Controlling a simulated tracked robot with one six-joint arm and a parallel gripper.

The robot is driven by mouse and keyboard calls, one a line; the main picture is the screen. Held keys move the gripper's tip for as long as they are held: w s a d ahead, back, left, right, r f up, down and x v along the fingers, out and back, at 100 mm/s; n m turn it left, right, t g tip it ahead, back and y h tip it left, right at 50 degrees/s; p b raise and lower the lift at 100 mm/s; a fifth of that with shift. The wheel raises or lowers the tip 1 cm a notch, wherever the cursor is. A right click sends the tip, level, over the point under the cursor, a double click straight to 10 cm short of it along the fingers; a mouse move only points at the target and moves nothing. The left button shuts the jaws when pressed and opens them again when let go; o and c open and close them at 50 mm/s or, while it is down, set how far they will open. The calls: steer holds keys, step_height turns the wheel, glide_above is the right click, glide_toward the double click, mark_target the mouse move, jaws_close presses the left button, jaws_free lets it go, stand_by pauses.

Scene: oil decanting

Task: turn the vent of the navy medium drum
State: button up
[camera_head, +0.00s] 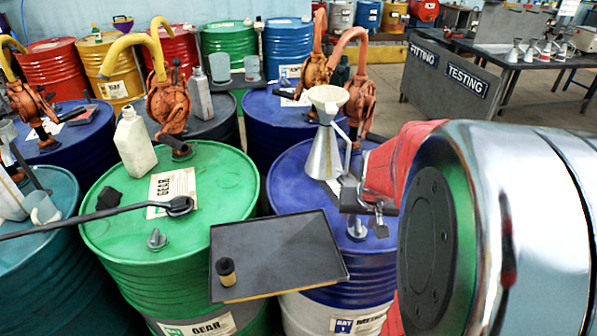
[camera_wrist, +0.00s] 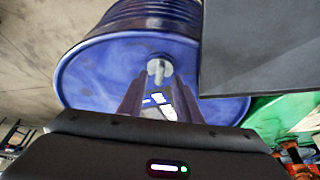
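The navy drum (camera_head: 290,182) stands right of centre in the head view, with a label low on its white lower side that I read only in part. Its vent (camera_head: 357,227) is a small grey winged knob near the front edge of the lid. In the wrist view the vent (camera_wrist: 158,72) stands on the blue lid (camera_wrist: 100,75), just beyond and between my fingertips. My gripper (camera_wrist: 156,86) is open, with a gap between its two dark fingers. In the head view my gripper (camera_head: 368,207) is above the lid close to the vent; I cannot tell whether it touches.
A black tray (camera_head: 280,250) with a small dark bottle (camera_head: 226,270) bridges the navy and green drums. It also shows in the wrist view (camera_wrist: 265,45). A metal funnel can (camera_head: 325,155) stands behind the vent. The green drum (camera_head: 225,190) carries a white jug (camera_head: 135,145).

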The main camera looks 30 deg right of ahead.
mark_target(358, 227)
steer(key=shift+x, duration=1.65)
steer(key=shift+c, duration=0.5)
jaws_close()
